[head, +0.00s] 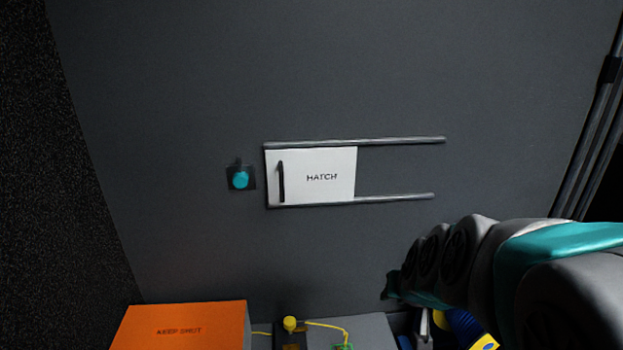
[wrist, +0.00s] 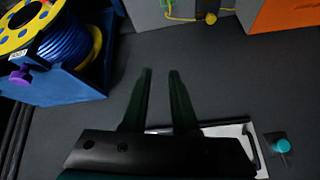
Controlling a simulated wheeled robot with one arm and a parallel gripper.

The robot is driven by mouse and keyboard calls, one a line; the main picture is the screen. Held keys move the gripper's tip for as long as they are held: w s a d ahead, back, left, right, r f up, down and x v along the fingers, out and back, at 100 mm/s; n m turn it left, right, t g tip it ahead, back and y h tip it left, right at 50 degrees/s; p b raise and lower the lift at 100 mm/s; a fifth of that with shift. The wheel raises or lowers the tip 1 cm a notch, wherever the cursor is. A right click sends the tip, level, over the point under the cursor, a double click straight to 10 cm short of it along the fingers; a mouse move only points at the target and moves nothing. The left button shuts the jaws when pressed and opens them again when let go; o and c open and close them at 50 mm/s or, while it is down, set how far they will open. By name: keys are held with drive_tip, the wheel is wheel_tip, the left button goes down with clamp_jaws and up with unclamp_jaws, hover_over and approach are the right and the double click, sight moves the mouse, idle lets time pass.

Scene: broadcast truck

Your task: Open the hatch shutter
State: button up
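The white hatch shutter (head: 330,190), marked HATCH, sits at the left end of two horizontal rails (head: 400,140) on the grey wall. A dark upright handle (head: 281,182) is near its left edge. In the wrist view part of the white shutter (wrist: 238,131) shows behind my gripper, which hides the rest. My gripper (wrist: 160,71) is open, with a gap between its fingertips and nothing in it. It is apart from the handle. In the head view my arm is at the lower right, below and right of the rails.
A teal knob (head: 240,180) is on the wall left of the shutter. An orange box (head: 185,327) marked KEEP SHUT is below. A blue cable reel (wrist: 65,45) shows in the wrist view. The wall right of the shutter between the rails is clear.

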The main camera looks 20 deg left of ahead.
drive_tip(key=w+a+r+n+t+y, duration=0.1)
drive_tip(key=w+a+r+t, duration=0.2)
drive_tip(key=a, duration=0.4)
drive_tip(key=w+a+r+t+y, duration=0.1)
drive_tip(key=w+a+r+t, duration=0.1)
drive_tip(key=w+a, duration=0.5)
drive_tip(key=t, duration=0.6)
approach(281, 183)
drive_tip(key=w, duration=0.3)
drive_tip(key=shift+y, duration=0.4)
drive_tip(key=shift+b+x, duration=0.3)
drive_tip(key=shift+x, duration=3.55)
drive_tip(key=shift+a, duration=0.2)
drive_tip(key=shift+c, duration=0.3)
clamp_jaws()
